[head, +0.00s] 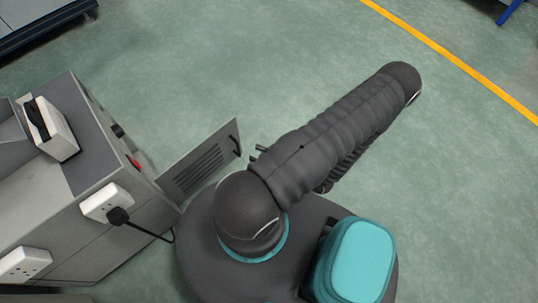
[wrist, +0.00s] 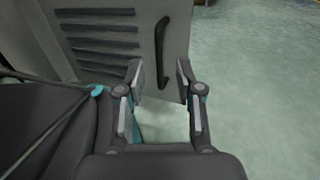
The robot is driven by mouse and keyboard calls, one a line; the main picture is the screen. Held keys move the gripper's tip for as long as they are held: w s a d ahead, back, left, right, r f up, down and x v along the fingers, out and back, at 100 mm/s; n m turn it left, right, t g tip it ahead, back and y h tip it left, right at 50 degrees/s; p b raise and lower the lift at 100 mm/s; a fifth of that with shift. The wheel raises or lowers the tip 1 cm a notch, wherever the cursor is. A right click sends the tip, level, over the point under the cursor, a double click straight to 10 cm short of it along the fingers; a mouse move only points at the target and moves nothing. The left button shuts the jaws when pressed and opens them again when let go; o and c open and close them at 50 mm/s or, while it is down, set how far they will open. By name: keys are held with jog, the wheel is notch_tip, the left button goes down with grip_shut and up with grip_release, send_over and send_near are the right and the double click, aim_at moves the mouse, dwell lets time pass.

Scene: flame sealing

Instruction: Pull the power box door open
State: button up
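The power box door (head: 200,162) is a grey panel with dark vent slots. In the head view it stands out at an angle from the grey power box (head: 82,230), so it is open. Its dark handle (head: 237,145) is near the free edge. In the wrist view the door (wrist: 135,12) fills the upper left, with the black upright handle (wrist: 162,52) ahead of my gripper. My gripper (wrist: 160,78) is open, and its two fingertips stand apart with the handle's line between them. Nothing is held. In the head view my arm mostly hides the gripper.
White sockets (head: 106,202) sit on the power box, one with a black plug and cable (head: 150,233) running toward my base. A white device (head: 52,128) is on top. Green floor is clear to the right, crossed by a yellow line (head: 450,57).

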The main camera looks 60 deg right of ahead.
jog(key=shift+s, duration=1.8)
